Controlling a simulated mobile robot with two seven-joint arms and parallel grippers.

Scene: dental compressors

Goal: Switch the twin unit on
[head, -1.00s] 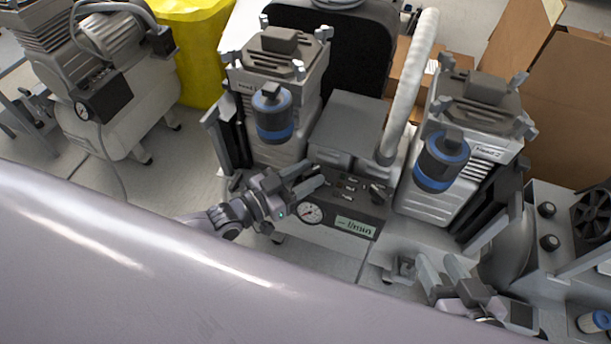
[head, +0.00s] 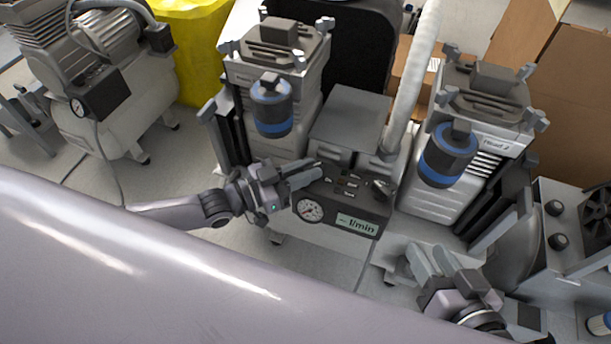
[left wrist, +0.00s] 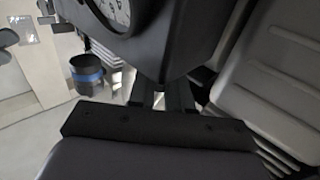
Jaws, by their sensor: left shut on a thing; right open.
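The twin unit has two grey pump heads with blue-banded filters and a dark control panel (head: 330,222) between them. The panel carries a round gauge (head: 310,210), an l/min label, several small switches (head: 347,187) and a black knob (head: 381,189) at its right. My left gripper (head: 312,175) is at the panel's upper left edge, shut on a part of the unit that its fingers hide. In the left wrist view the fingers (left wrist: 162,95) reach in beside the panel housing, with the gauge (left wrist: 112,10) above. My right gripper (head: 428,254) is open and empty, below the right pump head.
Another compressor (head: 105,105) stands at the left, before a yellow bin (head: 202,50). A pale hose (head: 412,80) rises behind the panel. Cardboard boxes (head: 565,110) are at the back right, and a grey unit with knobs (head: 555,225) is at the right. Some floor is clear at left.

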